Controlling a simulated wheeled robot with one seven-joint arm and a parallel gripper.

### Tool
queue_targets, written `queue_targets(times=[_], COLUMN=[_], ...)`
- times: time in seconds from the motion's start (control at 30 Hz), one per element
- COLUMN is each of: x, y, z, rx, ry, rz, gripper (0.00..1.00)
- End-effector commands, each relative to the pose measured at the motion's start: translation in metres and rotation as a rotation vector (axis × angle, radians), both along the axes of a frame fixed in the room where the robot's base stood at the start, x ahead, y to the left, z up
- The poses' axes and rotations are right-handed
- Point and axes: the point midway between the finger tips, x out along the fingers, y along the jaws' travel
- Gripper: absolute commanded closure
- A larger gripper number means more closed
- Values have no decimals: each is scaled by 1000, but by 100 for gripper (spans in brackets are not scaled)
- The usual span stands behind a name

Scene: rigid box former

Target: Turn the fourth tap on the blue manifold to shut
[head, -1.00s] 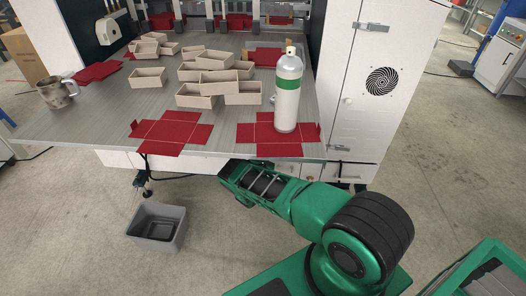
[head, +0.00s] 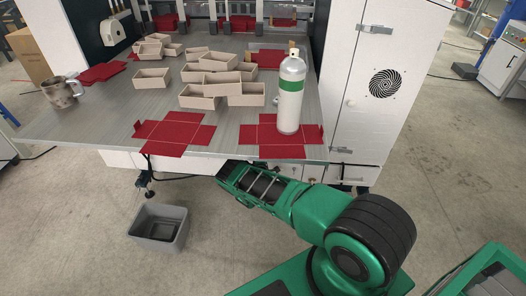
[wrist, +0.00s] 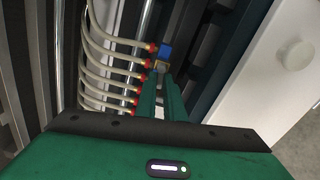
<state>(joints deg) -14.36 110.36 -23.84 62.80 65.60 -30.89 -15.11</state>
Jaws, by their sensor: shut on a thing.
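The blue manifold (wrist: 166,50) shows in the wrist view as a small blue block beyond my fingertips; most of its body is hidden by my fingers. Red fittings (wrist: 147,62) with pale hoses stand in a row along its left side. My gripper (wrist: 161,80) points at it, its two green fingers close together. They are shut on a small greyish tap (wrist: 160,66) just below the blue block. Which tap in the row this is, and how far it is turned, I cannot tell. In the head view my gripper and the manifold are hidden beneath the table edge.
The table (head: 60,130) holds tan boxes (head: 207,88), red flat blanks (head: 168,137), a metal mug (head: 61,92) and a white-green bottle (head: 290,92) near the front. A grey bin (head: 158,227) stands on the floor. A white cabinet (head: 385,60) is at right. In the wrist view, dark frame parts flank the hoses.

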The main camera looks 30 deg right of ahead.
Motion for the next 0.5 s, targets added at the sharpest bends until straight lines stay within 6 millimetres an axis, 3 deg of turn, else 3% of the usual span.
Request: queue_targets(times=[0.5], x=[2], y=[3], z=[1], rx=[164], ry=[-105], rz=[5], gripper=[100])
